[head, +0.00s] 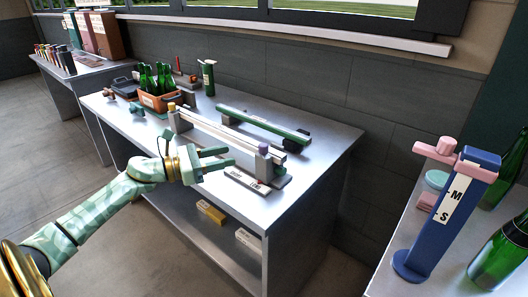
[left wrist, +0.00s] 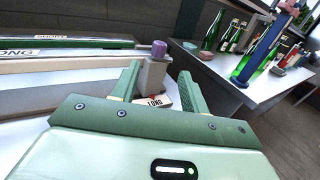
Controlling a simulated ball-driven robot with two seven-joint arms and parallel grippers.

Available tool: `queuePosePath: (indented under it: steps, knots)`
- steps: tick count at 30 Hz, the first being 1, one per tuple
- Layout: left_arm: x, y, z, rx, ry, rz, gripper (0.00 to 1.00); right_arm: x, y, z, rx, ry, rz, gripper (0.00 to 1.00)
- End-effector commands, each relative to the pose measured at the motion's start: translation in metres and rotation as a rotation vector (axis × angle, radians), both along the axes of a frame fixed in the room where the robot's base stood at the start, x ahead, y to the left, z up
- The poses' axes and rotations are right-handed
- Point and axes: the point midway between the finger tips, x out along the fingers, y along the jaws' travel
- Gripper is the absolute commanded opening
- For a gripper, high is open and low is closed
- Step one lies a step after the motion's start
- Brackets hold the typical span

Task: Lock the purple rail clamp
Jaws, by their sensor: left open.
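The purple rail clamp (head: 263,149) is a purple knob on a grey post at the near right end of a long pale rail (head: 222,132) on the middle bench. In the left wrist view the purple knob (left wrist: 159,49) stands upright on its post, beyond and between my fingers. My left gripper (head: 231,157) is open and empty, just left of the clamp, its fingers pointing towards it. I see no contact. My right gripper is not in view.
A yellow-knobbed clamp (head: 172,106) stands at the rail's far end. A green bar (head: 262,123) lies behind the rail. A crate of green bottles (head: 157,101) stands further back. At right, another table holds a blue stand (head: 445,222) and bottles. The bench's front right corner is clear.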

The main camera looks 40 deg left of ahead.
Motion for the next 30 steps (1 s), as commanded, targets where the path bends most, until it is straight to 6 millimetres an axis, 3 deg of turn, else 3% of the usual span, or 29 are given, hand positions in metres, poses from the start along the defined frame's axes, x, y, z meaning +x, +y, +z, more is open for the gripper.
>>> queuePosePath:
  steps: [6,12,18,27,30]
  knots:
    - [0.050,-0.030,-0.001,-0.002,-0.002,0.001,0.45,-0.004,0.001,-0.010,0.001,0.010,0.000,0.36]
    - [0.083,-0.051,-0.001,-0.004,0.000,0.002,0.45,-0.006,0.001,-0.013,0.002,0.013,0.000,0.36]
    - [0.099,-0.061,-0.001,-0.004,0.001,0.004,0.45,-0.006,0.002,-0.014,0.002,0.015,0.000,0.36]
    - [0.100,-0.062,-0.001,-0.004,0.003,0.003,0.45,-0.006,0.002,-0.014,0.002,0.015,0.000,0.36]
    - [0.100,-0.062,-0.001,-0.005,0.003,0.003,0.17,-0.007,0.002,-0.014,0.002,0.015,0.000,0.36]
